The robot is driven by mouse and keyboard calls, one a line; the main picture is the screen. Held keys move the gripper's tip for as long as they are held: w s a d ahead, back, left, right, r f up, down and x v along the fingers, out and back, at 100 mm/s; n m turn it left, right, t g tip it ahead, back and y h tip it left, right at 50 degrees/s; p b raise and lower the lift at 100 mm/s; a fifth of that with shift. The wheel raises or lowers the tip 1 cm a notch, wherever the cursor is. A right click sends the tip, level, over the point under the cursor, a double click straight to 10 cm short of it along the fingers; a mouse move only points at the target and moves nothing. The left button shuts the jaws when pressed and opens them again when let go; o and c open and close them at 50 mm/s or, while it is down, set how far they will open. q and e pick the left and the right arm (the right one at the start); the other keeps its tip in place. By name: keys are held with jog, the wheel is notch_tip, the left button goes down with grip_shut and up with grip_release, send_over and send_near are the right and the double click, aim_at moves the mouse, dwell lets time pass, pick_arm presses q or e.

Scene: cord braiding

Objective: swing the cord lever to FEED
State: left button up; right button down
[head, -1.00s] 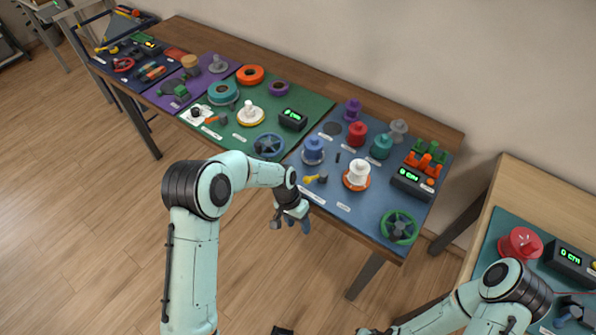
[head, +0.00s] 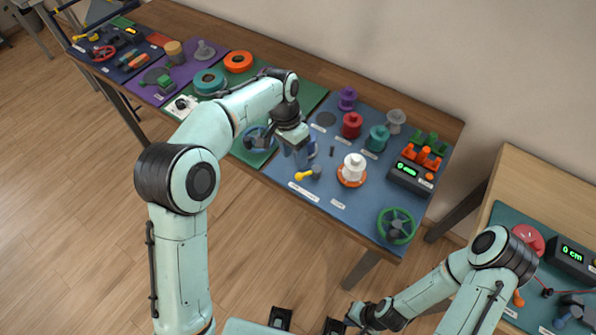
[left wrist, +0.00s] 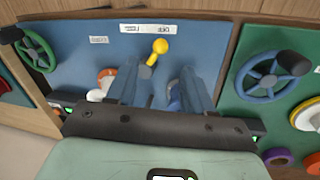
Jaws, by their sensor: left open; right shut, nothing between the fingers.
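The cord lever (head: 308,174) has a yellow knob and a grey base and sits near the front edge of the blue mat (head: 350,222). Its knob points left in the head view. In the left wrist view the yellow lever (left wrist: 157,49) leans up toward a white label strip (left wrist: 147,29), whose words are too small to read surely. My left gripper (head: 303,163) is open, just behind and above the lever. In the left wrist view its fingers (left wrist: 163,88) stand apart, with the lever just beyond them, untouched as far as I can see. My right gripper (head: 352,320) is shut and empty, low over the floor.
A white spool on an orange disc (head: 353,170) stands right of the lever. A green handwheel (head: 396,225) is at the mat's front right corner, and a black display (head: 408,176) is behind it. A blue handwheel (left wrist: 273,76) is on the green mat.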

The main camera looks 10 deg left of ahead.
aim_at(299, 174)
pick_arm(q)
jog(key=f, duration=0.5)
jog(key=d+f, duration=0.1)
jog(key=f, duration=0.2)
jog(key=shift+s+d+b, duration=0.1)
jog(key=shift+s+b, duration=0.2)
jog(key=shift+b, duration=0.05)
jog(key=shift+c, duration=0.3)
grip_shut()
